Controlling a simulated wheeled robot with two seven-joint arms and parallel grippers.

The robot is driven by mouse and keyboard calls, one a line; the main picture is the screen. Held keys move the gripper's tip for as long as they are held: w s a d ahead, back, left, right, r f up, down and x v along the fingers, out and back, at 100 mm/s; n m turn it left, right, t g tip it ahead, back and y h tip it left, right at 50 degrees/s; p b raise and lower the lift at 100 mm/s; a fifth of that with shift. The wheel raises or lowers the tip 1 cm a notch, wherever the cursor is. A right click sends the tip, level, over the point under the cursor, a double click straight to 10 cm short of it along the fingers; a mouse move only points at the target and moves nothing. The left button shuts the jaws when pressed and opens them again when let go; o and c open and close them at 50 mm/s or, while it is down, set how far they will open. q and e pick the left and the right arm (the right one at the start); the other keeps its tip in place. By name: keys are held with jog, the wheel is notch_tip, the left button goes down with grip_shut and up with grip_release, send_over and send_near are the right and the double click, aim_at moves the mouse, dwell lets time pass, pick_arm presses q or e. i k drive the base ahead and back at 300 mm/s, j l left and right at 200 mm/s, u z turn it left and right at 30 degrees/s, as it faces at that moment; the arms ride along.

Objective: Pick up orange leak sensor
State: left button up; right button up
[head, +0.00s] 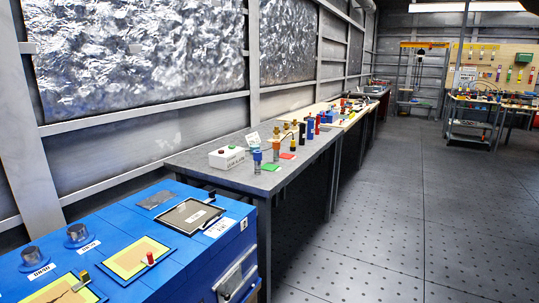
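The grey workbench (235,178) along the wall carries a row of small upright parts. One with an orange-brown body and brass-coloured top (276,144) stands near the bench's near end; it may be the orange leak sensor, but it is too small to tell. A blue-topped part (257,156) stands just left of it. Neither of my grippers is in view, and nothing is seen being held.
A white box with buttons (226,157), a green pad (271,167) and a red pad (288,156) lie on the bench. A blue cabinet (185,262) fills the near left. A cart (470,125) stands far back. The floor (400,215) on the right is clear.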

aim_at(276, 144)
jog(key=i+l, duration=0.75)
jog(key=i+l+u, duration=0.5)
jog(key=i+l, duration=0.2)
jog(key=i+l+u, duration=0.5)
jog(key=l, duration=0.45)
jog(key=i+l+u, duration=0.2)
jog(key=i+l, duration=0.15)
jog(key=l, duration=0.2)
jog(key=i+l+u, duration=0.25)
jog(key=l, duration=0.3)
jog(key=i+l+u, duration=0.1)
jog(key=l+u, duration=0.15)
jog(key=l, duration=0.35)
jog(key=l+u, duration=0.25)
jog(key=l, duration=0.35)
jog(key=k+j, duration=0.25)
jog(key=j+u, duration=0.05)
jog(key=j, duration=0.05)
